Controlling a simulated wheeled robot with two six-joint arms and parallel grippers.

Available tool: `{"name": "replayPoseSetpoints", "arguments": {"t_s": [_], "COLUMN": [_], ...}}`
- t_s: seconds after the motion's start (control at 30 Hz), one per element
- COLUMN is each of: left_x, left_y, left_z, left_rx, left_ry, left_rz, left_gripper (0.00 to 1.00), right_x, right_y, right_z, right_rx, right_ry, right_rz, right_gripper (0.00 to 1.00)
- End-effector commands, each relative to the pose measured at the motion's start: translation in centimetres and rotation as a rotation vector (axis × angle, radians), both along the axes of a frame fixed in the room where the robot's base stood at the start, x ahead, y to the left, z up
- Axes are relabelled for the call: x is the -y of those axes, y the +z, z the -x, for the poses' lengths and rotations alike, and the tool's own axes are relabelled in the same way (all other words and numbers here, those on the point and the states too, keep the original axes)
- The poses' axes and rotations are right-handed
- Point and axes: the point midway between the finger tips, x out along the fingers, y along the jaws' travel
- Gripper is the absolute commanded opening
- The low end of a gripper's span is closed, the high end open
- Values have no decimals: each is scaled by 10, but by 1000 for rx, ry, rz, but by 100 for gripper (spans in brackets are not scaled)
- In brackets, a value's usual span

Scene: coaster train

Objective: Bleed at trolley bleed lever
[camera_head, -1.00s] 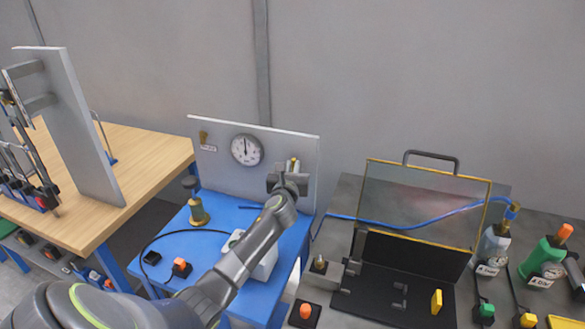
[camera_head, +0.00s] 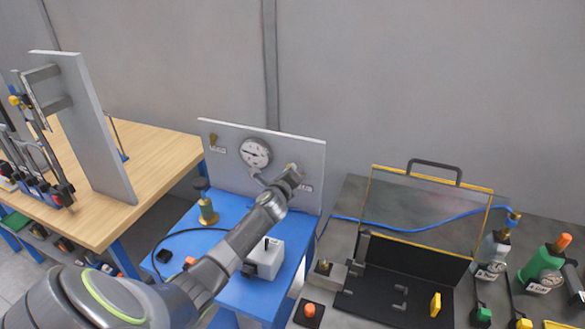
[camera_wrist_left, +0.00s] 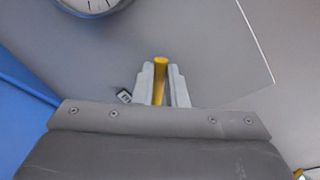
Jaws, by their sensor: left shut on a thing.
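The blue trolley (camera_head: 228,205) carries an upright grey panel (camera_head: 232,130) with a round white gauge (camera_head: 255,153); the needle points roughly left. A brass lever (camera_head: 213,139) with a small label is at the panel's upper left. My left gripper (camera_head: 290,176) is at the panel's right side, in front of a small label (camera_head: 305,187). In the left wrist view, my left gripper's fingers (camera_wrist_left: 163,84) are shut around a yellow lever (camera_wrist_left: 161,62), whose tip sticks out past them. The gauge's lower edge (camera_wrist_left: 92,5) shows at the top there. The label wording is too small to read.
A white box (camera_head: 265,259) with a black lever and a brass fitting (camera_head: 207,208) stand on the trolley. A wooden bench (camera_head: 150,160) is at left. At right, a grey table (camera_head: 345,205) holds a framed clear cover (camera_head: 425,206), a blue hose and several bottles.

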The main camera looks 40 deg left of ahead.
Motion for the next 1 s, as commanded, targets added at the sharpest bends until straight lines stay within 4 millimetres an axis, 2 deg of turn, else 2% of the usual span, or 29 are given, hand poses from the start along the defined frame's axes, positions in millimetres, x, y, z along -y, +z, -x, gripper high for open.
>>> {"name": "replayPoseSetpoints", "arguments": {"t_s": [0.6, 1.0], "left_x": [-15, -16], "left_y": [-21, -31], "left_z": [4, 4], "left_rx": [128, 176], "left_ry": [2, 2], "left_rz": [543, 740], "left_gripper": [0, 0], "right_x": [0, 0], "right_y": [13, 16], "right_z": [0, 0], "right_rx": [1, 0], "right_ry": [0, 0], "right_rz": [0, 0], "right_gripper": [48, 48]}}
